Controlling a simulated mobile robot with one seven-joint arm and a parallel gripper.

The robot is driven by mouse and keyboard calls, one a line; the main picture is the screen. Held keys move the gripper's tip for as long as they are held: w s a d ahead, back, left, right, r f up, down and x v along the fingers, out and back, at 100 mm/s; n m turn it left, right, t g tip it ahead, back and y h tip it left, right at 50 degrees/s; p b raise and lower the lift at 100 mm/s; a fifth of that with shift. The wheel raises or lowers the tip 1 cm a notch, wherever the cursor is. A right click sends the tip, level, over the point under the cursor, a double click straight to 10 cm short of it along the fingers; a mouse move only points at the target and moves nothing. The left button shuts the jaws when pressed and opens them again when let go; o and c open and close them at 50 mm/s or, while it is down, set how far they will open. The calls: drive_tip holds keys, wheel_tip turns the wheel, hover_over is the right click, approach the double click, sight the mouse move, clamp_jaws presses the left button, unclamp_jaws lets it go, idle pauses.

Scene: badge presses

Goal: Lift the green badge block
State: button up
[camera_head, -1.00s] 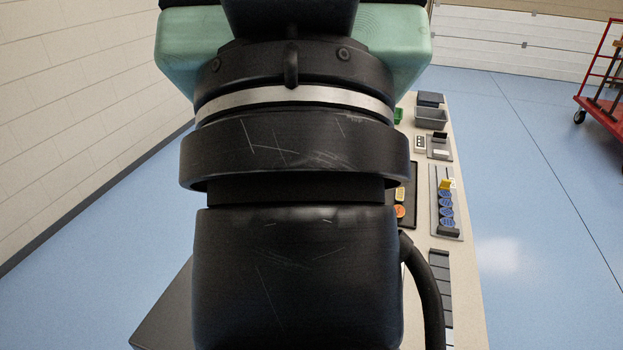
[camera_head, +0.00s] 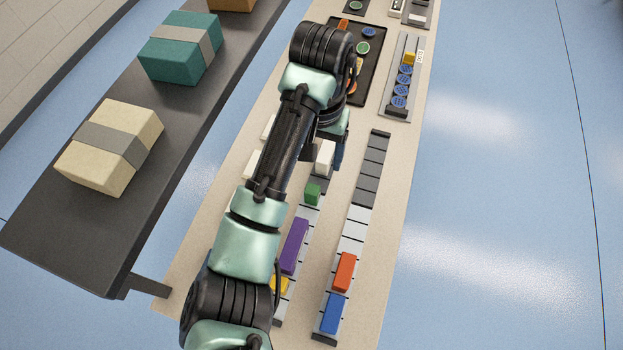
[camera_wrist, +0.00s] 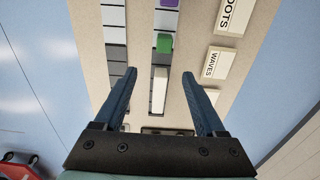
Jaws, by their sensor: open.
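The green badge block (camera_head: 313,193) sits in the left slotted rail on the bench, between a white block (camera_head: 325,156) and a long purple block (camera_head: 294,246). In the wrist view the green block (camera_wrist: 164,43) lies just beyond the fingertips, with the white block (camera_wrist: 159,92) between the fingers in the picture. My gripper (camera_wrist: 160,74) is open, its two blue fingers apart and holding nothing. In the head view my arm covers most of the gripper, with blue finger parts showing beside the white block.
A second rail (camera_head: 354,219) to the right holds an orange block (camera_head: 345,272) and a blue block (camera_head: 333,313). White cards lie left of the left rail; one reads WAVES (camera_wrist: 216,64).

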sight(312, 189)
wheel_tip(312, 189, down, 8)
drive_tip(key=shift+s+r+p, duration=0.15)
drive_tip(key=shift+r+p, duration=0.1)
drive_tip(key=shift+p, duration=0.05)
drive_tip(key=f, duration=0.3)
drive_tip(key=a+f+p, duration=0.1)
drive_tip(key=shift+s+f, duration=0.35)
drive_tip(key=shift+f, duration=0.3)
clamp_jaws()
